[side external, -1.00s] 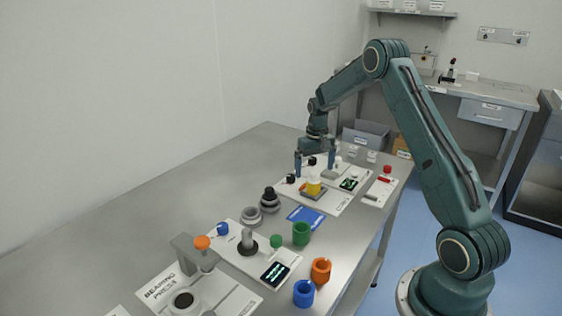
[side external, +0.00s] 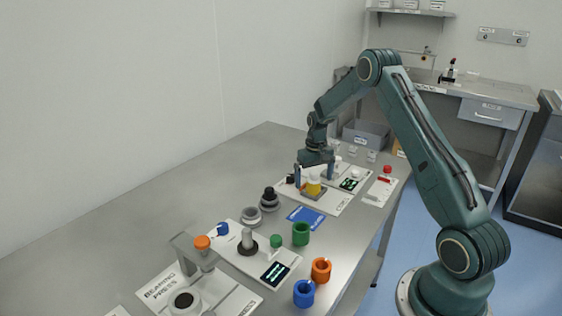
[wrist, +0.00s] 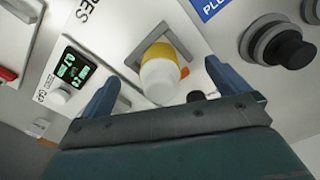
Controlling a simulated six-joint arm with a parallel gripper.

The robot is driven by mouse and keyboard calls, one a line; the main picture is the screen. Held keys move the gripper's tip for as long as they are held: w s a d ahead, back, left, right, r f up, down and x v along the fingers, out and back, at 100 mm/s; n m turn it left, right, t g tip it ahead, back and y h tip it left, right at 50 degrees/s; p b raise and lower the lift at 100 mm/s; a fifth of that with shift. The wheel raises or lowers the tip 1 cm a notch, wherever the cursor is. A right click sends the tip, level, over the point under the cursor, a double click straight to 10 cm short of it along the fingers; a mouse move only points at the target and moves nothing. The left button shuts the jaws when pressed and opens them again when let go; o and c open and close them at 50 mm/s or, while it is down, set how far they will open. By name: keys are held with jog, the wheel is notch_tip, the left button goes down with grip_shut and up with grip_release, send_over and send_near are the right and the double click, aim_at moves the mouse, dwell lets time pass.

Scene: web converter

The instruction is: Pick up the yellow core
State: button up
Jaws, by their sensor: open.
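The yellow core (side external: 313,188) stands upright in a grey square holder on a white panel, with a pale top. In the wrist view the yellow core (wrist: 174,52) shows its white rounded end toward the camera. My gripper (side external: 315,179) is open and low over the panel, with one finger on each side of the core. In the wrist view my gripper's fingers (wrist: 160,88) lie left and right of the core, apart from it. Nothing is between the fingertips that I can see them grip.
A blue card (side external: 306,217) lies in front of the panel. A dark stepped part (side external: 269,197) and a grey ring (side external: 252,215) stand to the left. A lit display (side external: 349,184) is right of the core. Green (side external: 301,234), orange (side external: 320,270) and blue (side external: 304,293) cups line the near edge. The table's back left is clear.

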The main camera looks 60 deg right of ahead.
jog(key=c, duration=1.7)
jog(key=shift+r, duration=0.1)
jog(key=shift+r, duration=2.9)
